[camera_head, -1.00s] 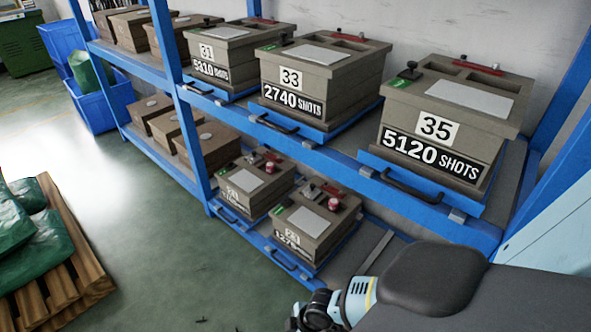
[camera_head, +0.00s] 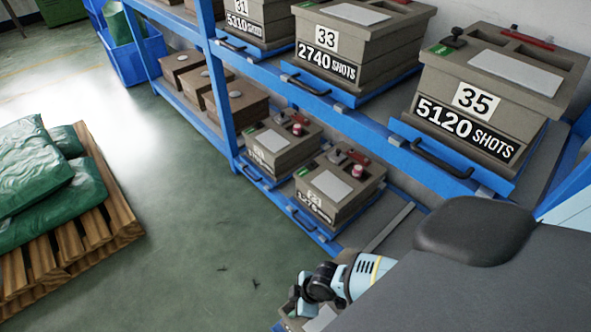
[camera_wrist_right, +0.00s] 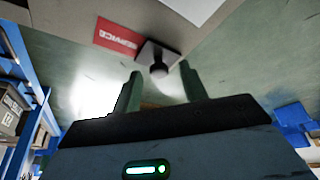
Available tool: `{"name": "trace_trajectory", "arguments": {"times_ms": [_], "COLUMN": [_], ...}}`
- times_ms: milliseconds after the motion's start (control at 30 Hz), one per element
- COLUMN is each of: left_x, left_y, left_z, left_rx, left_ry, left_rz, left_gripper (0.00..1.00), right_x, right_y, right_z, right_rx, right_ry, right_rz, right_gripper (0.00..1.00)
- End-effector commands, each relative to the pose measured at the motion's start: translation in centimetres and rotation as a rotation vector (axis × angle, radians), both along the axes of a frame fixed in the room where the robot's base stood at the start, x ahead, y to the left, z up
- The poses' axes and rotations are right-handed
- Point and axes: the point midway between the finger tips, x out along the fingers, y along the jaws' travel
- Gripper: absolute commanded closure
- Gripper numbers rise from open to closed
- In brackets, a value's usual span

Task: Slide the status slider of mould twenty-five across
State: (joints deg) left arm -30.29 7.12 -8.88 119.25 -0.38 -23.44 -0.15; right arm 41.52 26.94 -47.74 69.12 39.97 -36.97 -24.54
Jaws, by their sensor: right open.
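In the right wrist view a mould top (camera_wrist_right: 120,12) fills the upper part, with a red SERVICE label (camera_wrist_right: 117,37) and a dark slider knob (camera_wrist_right: 158,68) to the right of it. My right gripper (camera_wrist_right: 160,74) is open, with one finger on each side of the knob in the picture; no contact shows. In the head view my right gripper (camera_head: 294,308) is at the bottom, beside a mostly hidden mould (camera_head: 322,320) at the picture's lower edge. No number can be read on that mould. My left gripper is not in view.
Blue racking (camera_head: 380,132) carries moulds 31, 33 and 35 (camera_head: 475,100) on its upper shelf. Two smaller moulds (camera_head: 340,190) sit on the lower shelf. A pallet with green sacks (camera_head: 45,180) stands at left. The floor (camera_head: 190,220) between is clear.

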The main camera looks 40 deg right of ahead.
Motion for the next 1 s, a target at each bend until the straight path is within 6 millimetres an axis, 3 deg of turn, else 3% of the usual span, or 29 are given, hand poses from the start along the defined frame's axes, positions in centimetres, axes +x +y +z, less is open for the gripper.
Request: {"name": "trace_trajectory", "arguments": {"times_ms": [167, 600, 1000], "left_x": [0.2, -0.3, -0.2], "left_y": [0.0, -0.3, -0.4], "left_z": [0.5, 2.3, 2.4], "left_rx": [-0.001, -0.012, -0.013], "left_ry": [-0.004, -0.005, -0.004], "left_rz": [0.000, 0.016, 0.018], "left_gripper": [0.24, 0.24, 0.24], "right_x": [-0.2, -1.7, -2.0], "right_y": [-0.4, -2.1, -2.2], "right_z": [1.0, 6.6, 7.2], "right_rx": [-0.001, 0.000, 0.000], "right_ry": [-0.001, -0.002, 0.000], "right_rz": [0.001, 0.001, 0.000], "right_gripper": [0.57, 0.57, 0.57]}}
